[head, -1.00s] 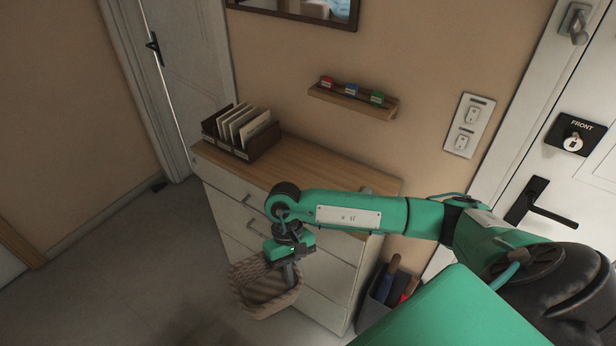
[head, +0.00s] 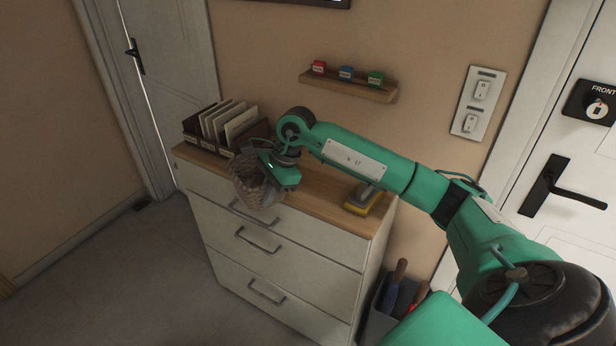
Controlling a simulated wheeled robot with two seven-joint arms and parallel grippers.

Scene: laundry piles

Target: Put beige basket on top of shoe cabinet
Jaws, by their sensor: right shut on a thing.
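The beige basket (head: 246,190) is woven and hangs tilted from my right gripper (head: 270,180), at the front edge of the shoe cabinet's top. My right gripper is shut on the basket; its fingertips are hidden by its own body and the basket. The shoe cabinet (head: 270,240) is white with several drawers and a wooden top (head: 330,207). Whether the basket touches the top cannot be told. My left gripper is not in view.
A dark file holder (head: 200,140) stands on the cabinet's left end. A yellow-and-grey brush-like item (head: 362,200) sits at the right end. A wall shelf (head: 345,88) hangs above. A grey bin (head: 395,300) with tools stands right of the cabinet.

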